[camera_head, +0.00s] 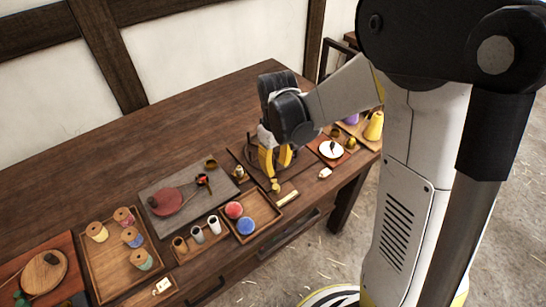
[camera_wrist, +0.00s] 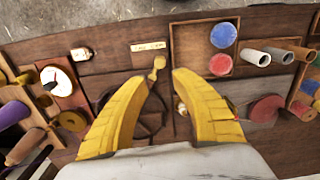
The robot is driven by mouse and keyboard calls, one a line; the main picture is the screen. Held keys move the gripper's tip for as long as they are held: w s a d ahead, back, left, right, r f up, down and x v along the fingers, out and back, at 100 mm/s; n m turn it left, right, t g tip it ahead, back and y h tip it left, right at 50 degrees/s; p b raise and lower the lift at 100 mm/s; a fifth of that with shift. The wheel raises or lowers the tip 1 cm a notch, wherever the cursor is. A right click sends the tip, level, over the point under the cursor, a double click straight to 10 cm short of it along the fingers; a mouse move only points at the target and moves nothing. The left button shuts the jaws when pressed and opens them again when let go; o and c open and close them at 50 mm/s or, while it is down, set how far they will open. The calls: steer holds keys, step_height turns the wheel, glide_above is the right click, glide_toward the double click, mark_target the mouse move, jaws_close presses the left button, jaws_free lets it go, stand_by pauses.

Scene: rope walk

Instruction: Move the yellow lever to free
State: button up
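The yellow lever (camera_head: 275,186) has a rounded knob and sits on the dark bench near its front edge. In the wrist view the lever (camera_wrist: 157,65) shows just ahead of the gap between my fingertips, with its arm running back between the fingers. A pale label plate (camera_head: 287,198) lies in front of it; its writing is too small to read. It also shows in the wrist view (camera_wrist: 148,46). My gripper (camera_head: 275,169) points down above the lever's mount. The yellow fingers (camera_wrist: 161,78) are spread open with nothing held. Contact with the lever cannot be told.
Left of the lever is a wooden tray (camera_head: 265,230) with red and blue round pieces, then several small cylinders and a grey slab (camera_head: 165,217) with a red disc. Right is a red-brown board (camera_head: 321,144) with a white dial (camera_head: 331,150). A white tag (camera_head: 325,173) lies near the edge.

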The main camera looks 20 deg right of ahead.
mark_target(276, 187)
step_height(276, 187, down, 10)
steer(key=b, duration=0.8)
steer(key=shift+f, duration=0.25)
steer(key=shift+d, duration=0.1)
steer(key=shift+d, duration=1.05)
steer(key=shift+w+d, duration=0.3)
steer(key=shift+d, duration=0.3)
steer(key=shift+w+d, duration=0.7)
steer(key=shift+d, duration=0.05)
steer(key=shift+s+a+r, duration=0.1)
steer(key=shift+s+a, duration=0.05)
steer(key=shift+s, duration=0.05)
